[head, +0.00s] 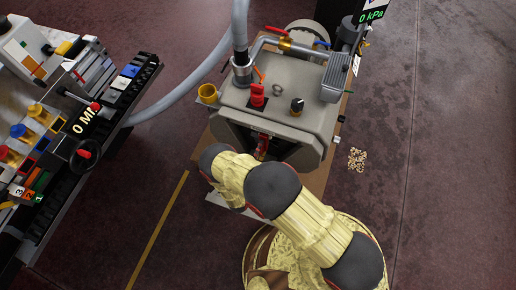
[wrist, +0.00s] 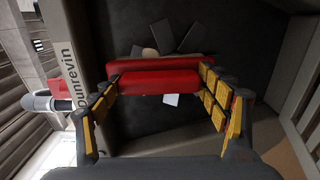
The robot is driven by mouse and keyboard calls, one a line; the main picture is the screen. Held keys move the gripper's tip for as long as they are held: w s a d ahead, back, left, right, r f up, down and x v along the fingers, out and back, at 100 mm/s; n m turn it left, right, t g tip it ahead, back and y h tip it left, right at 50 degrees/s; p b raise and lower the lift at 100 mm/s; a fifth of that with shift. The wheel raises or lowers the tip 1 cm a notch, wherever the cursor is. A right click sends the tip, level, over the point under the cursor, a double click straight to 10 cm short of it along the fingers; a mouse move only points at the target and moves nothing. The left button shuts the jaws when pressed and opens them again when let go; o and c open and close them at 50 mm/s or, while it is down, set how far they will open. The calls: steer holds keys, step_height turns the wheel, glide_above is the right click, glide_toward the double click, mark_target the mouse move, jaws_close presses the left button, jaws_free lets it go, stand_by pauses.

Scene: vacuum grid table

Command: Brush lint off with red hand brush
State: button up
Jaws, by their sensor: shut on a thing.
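The red hand brush (wrist: 158,82) lies across the wrist view between the two yellow-padded fingers of my gripper (wrist: 160,76). The gripper is shut on it. A tan strip, perhaps its bristles, shows along its far edge. Beyond it, several dark flat scraps (wrist: 190,39) and a tan piece (wrist: 150,53) lie on a dark surface. A small white scrap (wrist: 171,99) shows just below the brush. In the head view, my arm reaches into the front opening of a grey-beige machine (head: 318,112). A bit of red shows there, and my arm hides most of the gripper.
Side walls (wrist: 292,62) of the opening stand close on both sides of my gripper. A red switch (head: 257,95) and pipework top the machine. A grey hose (head: 190,90) runs left towards a control bench (head: 100,110). Tan chips (head: 357,159) lie on the floor at right.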

steer(key=d, duration=0.1)
steer(key=s+d, duration=0.1)
steer(key=d, duration=0.1)
steer(key=shift+s+d, duration=0.15)
steer(key=shift+w+a+b, duration=0.2)
steer(key=shift+w+a, duration=0.05)
steer(key=shift+a, duration=0.35)
steer(key=shift+w+a+b, duration=0.2)
steer(key=shift+w+a, duration=0.1)
steer(key=shift+a, duration=0.35)
steer(key=shift+w+a+b, duration=0.2)
steer(key=shift+w+a, duration=0.05)
steer(key=shift+a, duration=0.35)
steer(key=a, duration=0.1)
steer(key=w+a, duration=0.1)
steer(key=a, duration=0.1)
steer(key=shift+a, duration=0.25)
steer(key=v, duration=0.6)
